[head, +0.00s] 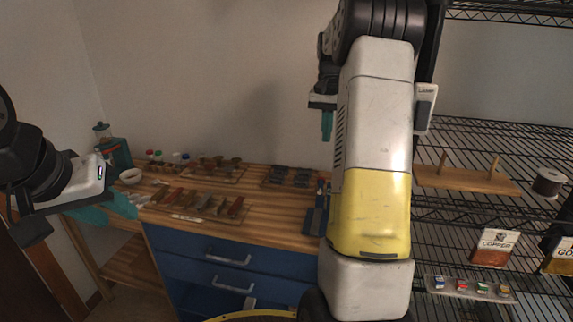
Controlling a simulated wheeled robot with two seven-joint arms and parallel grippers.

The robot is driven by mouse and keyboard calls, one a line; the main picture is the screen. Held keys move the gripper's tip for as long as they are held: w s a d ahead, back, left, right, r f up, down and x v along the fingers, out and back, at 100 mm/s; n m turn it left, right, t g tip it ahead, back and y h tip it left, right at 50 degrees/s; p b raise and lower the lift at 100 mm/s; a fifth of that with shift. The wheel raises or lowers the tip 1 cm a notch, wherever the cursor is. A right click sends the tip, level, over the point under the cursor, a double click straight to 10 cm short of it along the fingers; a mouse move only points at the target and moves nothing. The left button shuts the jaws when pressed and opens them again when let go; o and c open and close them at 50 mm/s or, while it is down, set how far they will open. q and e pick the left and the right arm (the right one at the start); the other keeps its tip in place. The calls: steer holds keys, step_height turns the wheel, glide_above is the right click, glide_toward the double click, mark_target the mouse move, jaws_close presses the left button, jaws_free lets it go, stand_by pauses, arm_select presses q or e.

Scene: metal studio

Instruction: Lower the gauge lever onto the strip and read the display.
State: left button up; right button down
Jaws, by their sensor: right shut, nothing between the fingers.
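A dark blue device (314,218) stands at the right end of the wooden bench top, partly hidden by my right arm. It may be the gauge; I cannot make out its lever, a display or a strip in it. My right gripper (327,124), with teal fingers, is raised against the wall above the bench, shut and empty, well clear of the device.
The wooden bench top (270,225) carries a tray of small tools (205,205), dark blocks (290,177) and small jars. Blue drawers (225,258) are below. At right, a wire shelf holds a wooden board (465,180), a spool (549,182) and a copper packet (494,247).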

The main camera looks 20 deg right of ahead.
glide_above(320, 191)
steer(key=w+d, duration=0.2)
steer(key=w, duration=0.1)
step_height(320, 191, down, 11)
steer(key=shift+w, duration=0.15)
